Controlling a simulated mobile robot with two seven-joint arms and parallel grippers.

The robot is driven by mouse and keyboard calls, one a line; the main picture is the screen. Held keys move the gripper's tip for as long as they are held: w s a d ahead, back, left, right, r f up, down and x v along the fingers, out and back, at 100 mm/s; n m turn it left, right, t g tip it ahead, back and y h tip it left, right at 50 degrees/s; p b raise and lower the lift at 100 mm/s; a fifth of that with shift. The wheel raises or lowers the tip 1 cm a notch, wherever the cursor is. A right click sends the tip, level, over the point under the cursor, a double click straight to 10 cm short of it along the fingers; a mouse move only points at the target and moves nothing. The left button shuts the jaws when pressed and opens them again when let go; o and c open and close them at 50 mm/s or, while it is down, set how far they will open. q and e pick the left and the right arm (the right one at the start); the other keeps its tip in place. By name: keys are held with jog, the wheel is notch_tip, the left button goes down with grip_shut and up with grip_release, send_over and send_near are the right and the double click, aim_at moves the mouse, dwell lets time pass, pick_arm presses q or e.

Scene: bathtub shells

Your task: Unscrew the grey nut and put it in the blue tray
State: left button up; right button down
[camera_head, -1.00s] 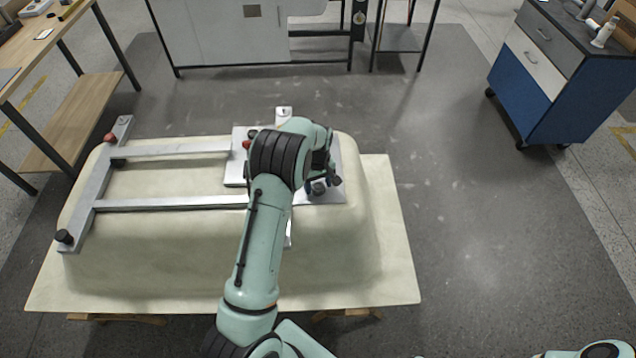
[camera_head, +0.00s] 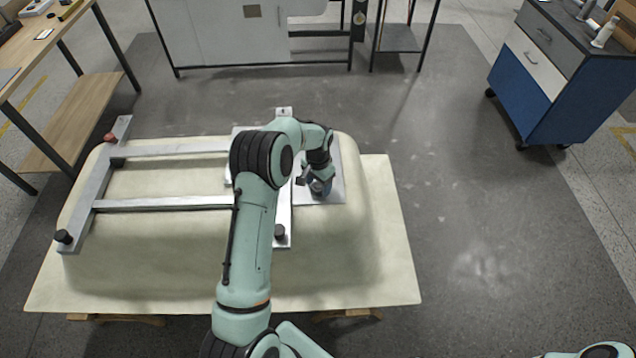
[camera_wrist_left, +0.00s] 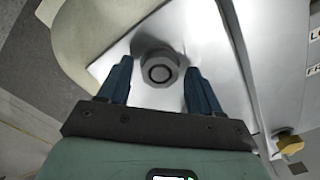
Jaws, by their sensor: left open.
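The grey nut (camera_wrist_left: 158,68) sits on a bright metal plate (camera_wrist_left: 205,60) in the left wrist view, with a round stud end showing in its middle. My left gripper (camera_wrist_left: 160,82) is open, with one blue finger on each side of the nut and a visible gap to each. In the head view my left gripper (camera_head: 319,188) is over the plate at the right end of the cream tub shell (camera_head: 170,260), and it hides the nut there. I see no blue tray in either view. My right gripper is not in view.
A metal frame (camera_head: 165,203) with black knobs (camera_head: 64,237) and a red knob (camera_head: 110,138) lies across the shell. A wooden bench (camera_head: 45,60) stands at left, a blue cabinet (camera_head: 545,100) at back right. The floor right of the shell is clear.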

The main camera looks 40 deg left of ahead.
aim_at(318, 186)
pick_arm(q)
jog(key=c, duration=1)
jog(key=shift+n, duration=0.6)
jog(key=shift+c, duration=0.3)
jog(key=shift+r, duration=0.15)
jog(key=shift+r+p, duration=0.35)
jog(key=shift+r, duration=2)
jog(key=shift+d, duration=0.1)
